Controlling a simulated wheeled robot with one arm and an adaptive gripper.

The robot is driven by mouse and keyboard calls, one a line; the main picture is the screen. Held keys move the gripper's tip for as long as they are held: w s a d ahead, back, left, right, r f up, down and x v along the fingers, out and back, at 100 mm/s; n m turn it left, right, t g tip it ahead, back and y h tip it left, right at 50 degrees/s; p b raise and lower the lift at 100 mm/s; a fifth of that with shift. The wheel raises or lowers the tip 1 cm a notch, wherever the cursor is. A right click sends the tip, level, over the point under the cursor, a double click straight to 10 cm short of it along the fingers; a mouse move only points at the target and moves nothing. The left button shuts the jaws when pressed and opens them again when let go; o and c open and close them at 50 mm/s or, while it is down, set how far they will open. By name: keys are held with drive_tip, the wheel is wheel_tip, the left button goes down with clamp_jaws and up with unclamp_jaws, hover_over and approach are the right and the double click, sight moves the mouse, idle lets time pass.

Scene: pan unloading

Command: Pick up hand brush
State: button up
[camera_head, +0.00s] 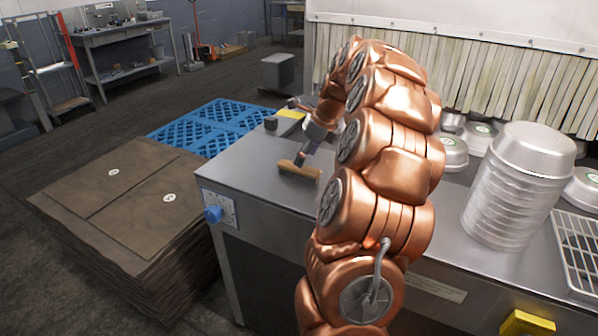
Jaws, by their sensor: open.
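The hand brush (298,170) shows as a tan, elongated piece on the grey metal worktop, near its left front part. My copper-coloured arm rises through the middle of the view and curves over toward the worktop. The jaws are open. The view is too small to tell whether the fingers touch the brush or straddle it. My arm hides part of the worktop behind it.
Stacked metal pans (512,190) stand on the right of the worktop (245,165), beside a wire rack (578,250). A yellow item (292,113) and a small dark object (270,123) lie behind the brush. Brown stacked sheets (120,190) and a blue pallet (215,125) stand left.

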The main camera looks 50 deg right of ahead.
sight(299, 172)
drive_tip(key=shift+p+x, duration=0.75)
drive_tip(key=shift+x, duration=2.05)
drive_tip(key=shift+r, duration=0.1)
clamp_jaws()
